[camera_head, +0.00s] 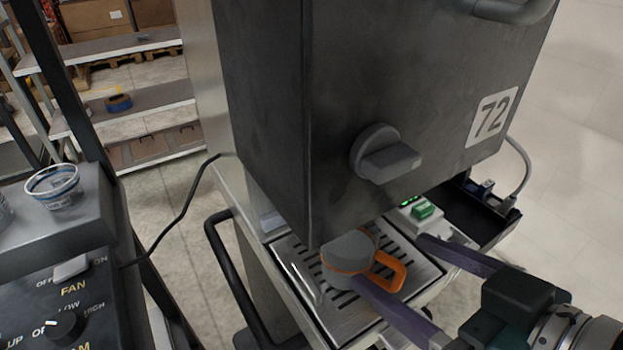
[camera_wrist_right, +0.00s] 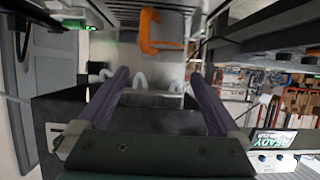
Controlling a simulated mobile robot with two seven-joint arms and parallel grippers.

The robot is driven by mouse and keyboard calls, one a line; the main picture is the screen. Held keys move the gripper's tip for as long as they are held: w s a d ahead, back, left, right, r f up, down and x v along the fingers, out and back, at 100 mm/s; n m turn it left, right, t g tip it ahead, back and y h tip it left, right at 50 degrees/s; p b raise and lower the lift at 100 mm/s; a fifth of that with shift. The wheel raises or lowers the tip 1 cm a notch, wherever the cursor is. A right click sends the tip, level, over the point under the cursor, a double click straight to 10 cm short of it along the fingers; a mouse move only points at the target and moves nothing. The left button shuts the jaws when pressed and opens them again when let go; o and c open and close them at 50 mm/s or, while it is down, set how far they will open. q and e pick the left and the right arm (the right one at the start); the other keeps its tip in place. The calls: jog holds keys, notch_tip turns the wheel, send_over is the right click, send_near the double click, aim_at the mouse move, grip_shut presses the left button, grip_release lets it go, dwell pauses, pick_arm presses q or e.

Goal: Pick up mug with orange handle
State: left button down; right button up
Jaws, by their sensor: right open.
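The mug (camera_head: 347,250) is grey with an orange handle (camera_head: 388,271). It sits on the slotted drip tray (camera_head: 357,318) under the dark dispenser, with its handle towards the right. My right gripper (camera_head: 393,264) comes in from the lower right with its purple fingers spread. In the head view one finger reaches in front of the mug's lower side and the other lies beyond the handle. In the right wrist view the orange handle (camera_wrist_right: 147,32) is ahead of the open fingers (camera_wrist_right: 158,76), with nothing between them. My left gripper is out of view.
The dark dispenser box (camera_head: 270,110) marked 72, with a grey knob (camera_head: 384,153), overhangs the tray closely. A black bar handle (camera_head: 235,290) is left of the tray. A green button (camera_head: 422,210) is behind. A control panel and cup (camera_head: 53,187) stand left.

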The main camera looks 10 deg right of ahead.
aim_at(368, 254)
jog(key=x, duration=0.5)
jog(key=b+x, duration=0.1)
jog(key=x, duration=0.2)
jog(key=shift+a+f, duration=0.25)
jog(key=shift+f, duration=0.15)
jog(key=c, duration=1.3)
